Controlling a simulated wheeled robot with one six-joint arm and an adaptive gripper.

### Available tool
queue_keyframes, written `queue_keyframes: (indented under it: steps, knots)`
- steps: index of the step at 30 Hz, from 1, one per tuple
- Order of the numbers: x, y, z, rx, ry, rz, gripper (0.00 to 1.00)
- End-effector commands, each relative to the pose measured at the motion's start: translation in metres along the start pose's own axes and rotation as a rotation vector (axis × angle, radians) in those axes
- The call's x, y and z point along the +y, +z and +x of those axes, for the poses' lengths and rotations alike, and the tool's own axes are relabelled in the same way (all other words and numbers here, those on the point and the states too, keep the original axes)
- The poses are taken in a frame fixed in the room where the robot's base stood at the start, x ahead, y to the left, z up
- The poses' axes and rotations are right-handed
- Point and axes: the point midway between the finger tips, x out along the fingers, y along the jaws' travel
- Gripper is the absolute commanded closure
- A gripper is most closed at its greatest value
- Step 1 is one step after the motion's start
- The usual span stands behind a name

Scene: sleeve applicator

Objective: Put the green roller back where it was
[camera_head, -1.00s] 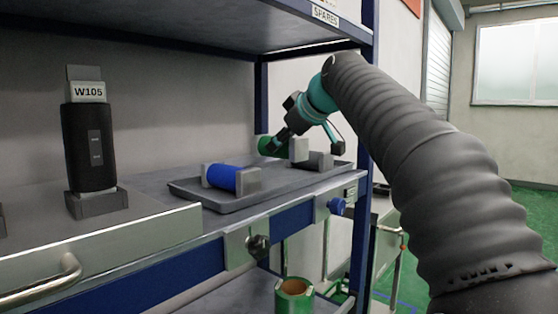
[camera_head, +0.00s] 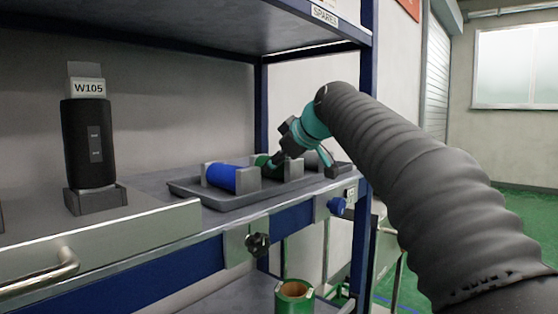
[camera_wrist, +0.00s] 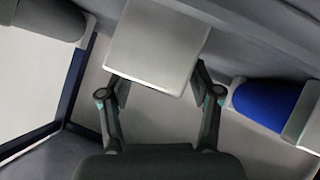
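The green roller (camera_head: 262,160) shows only in part in the head view. It is low at the tray (camera_head: 215,201), just behind the blue roller's right end block. A light grey end block (camera_head: 293,168) stands to its right. My gripper (camera_head: 276,160) reaches down onto the green roller and appears closed around it. In the wrist view a light grey plate (camera_wrist: 155,45) lies between my fingers and covers their tips. The green roller is hidden there, and I cannot tell whether it touches the tray.
The blue roller (camera_head: 222,176) lies left of my gripper in the head view, close by. A grey roller (camera_head: 311,160) is to the right. A blue shelf post (camera_head: 366,120) stands beside my arm, and the upper shelf (camera_head: 200,30) hangs above. The black W105 unit (camera_head: 88,145) stands left.

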Motion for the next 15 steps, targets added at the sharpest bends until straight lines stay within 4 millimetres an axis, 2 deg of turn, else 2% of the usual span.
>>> queue_keyframes:
  steps: [11,15]
  knots:
    - [0.001,-0.002,-0.002,0.000,0.000,0.000,0.24]
    - [0.001,-0.002,-0.015,0.002,0.003,0.000,0.24]
